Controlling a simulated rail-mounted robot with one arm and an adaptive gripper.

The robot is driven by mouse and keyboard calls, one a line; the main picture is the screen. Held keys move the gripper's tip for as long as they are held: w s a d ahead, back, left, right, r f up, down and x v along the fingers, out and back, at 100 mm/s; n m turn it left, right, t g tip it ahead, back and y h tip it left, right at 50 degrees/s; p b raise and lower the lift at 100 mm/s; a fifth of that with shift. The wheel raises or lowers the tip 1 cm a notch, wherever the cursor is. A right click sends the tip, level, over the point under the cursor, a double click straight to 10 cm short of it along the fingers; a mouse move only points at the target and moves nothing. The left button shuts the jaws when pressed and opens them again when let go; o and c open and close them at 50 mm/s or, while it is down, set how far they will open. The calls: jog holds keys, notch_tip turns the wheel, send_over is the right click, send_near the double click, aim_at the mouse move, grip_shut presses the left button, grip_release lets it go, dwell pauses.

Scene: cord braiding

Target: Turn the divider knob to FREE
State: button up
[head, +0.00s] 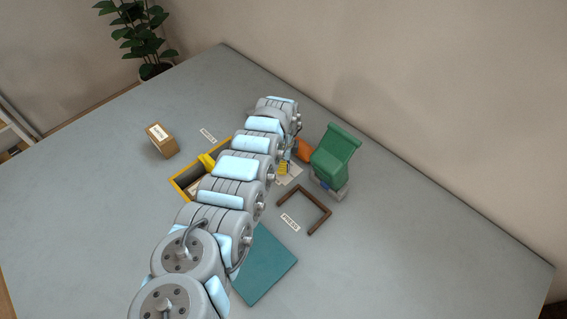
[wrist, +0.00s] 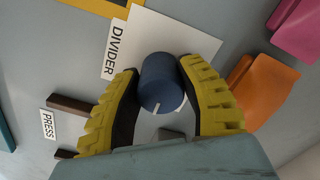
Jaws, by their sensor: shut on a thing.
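The divider knob (wrist: 162,82) is a blue cylinder on a white plate (wrist: 200,40) with a DIVIDER label (wrist: 115,50). A short white mark shows on the knob's near lower edge. My gripper (wrist: 158,70) has its two yellow ribbed fingers on either side of the knob, shut on it. No FREE marking is readable; part of the plate is hidden by my gripper. In the head view, my arm hides the knob, and only a corner of the white plate (head: 292,178) and a bit of yellow finger show.
An orange block (head: 304,150) and a green piece (head: 336,150) stand close to the plate on the right. A brown bracket (head: 318,225) by the PRESS label, a teal mat (head: 265,270), a yellow-rimmed tray (head: 182,186) and a labelled box (head: 162,145) lie around. The table's right side is clear.

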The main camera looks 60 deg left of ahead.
jog(key=shift+d+r+n+p, duration=0.1)
jog(key=shift+n+p, duration=0.85)
jog(key=shift+n, duration=0.05)
jog(key=shift+w+n+p, duration=0.1)
jog(key=shift+n+p, duration=0.35)
jog(key=shift+n, duration=0.35)
jog(key=n, duration=0.8)
jog(key=shift+f+n+b, duration=0.25)
jog(key=shift+n+b, duration=0.05)
jog(key=shift+b, duration=0.05)
jog(key=n+b, duration=0.1)
jog(key=n, duration=0.4)
jog(key=shift+b, duration=0.35)
jog(key=shift+r+n, duration=0.1)
jog(key=shift+n, duration=0.2)
jog(key=o, duration=1.2)
jog(key=shift+d, duration=0.1)
